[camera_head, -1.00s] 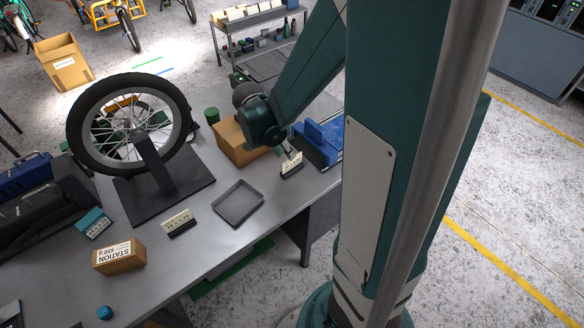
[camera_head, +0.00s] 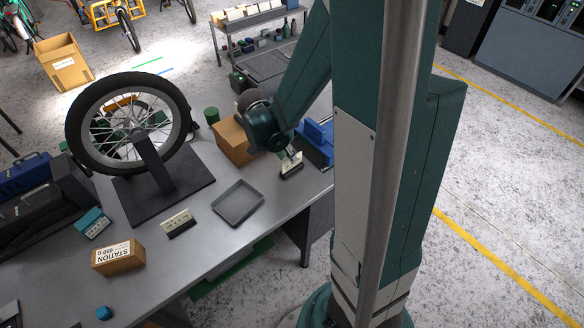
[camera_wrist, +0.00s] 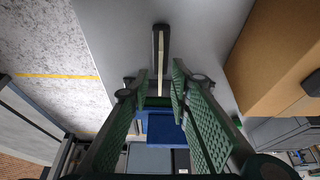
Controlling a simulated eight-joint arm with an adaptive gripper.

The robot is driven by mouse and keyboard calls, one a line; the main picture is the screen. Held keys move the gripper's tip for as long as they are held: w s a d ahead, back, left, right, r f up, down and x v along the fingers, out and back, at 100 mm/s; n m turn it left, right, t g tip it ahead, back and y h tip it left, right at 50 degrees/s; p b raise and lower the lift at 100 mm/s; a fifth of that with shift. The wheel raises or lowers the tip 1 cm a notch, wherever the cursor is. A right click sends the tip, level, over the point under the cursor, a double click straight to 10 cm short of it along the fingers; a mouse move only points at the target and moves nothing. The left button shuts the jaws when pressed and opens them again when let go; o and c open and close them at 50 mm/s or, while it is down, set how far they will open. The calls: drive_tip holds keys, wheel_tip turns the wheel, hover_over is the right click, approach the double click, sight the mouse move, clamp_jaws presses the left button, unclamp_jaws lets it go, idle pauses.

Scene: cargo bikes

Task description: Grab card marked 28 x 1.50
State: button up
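A pale card in a black holder (camera_head: 291,167) stands near the right end of the grey workbench. Its marking is too small to read. In the wrist view the card (camera_wrist: 160,62) shows edge-on as a pale strip in its black holder, running toward the space between my fingertips. My gripper (camera_wrist: 161,78) is open, with one green finger on each side of the strip's near end. No contact is visible. In the head view my gripper (camera_head: 291,153) is just above and behind the card. A second pale card (camera_head: 177,219) stands in a black holder further left, also unreadable.
A cardboard box (camera_head: 236,141) stands close left of my gripper, and blue bins (camera_head: 318,143) lie just right. A grey tray (camera_head: 238,204) sits nearer the front edge. A wheel on a stand (camera_head: 128,120) and a labelled box (camera_head: 118,257) are further left.

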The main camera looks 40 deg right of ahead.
sight(292, 168)
drive_tip(key=shift+b+x, duration=0.35)
drive_tip(key=shift+x, duration=1.9)
drive_tip(key=shift+f+b, duration=0.2)
drive_tip(key=shift+b, duration=0.15)
clamp_jaws()
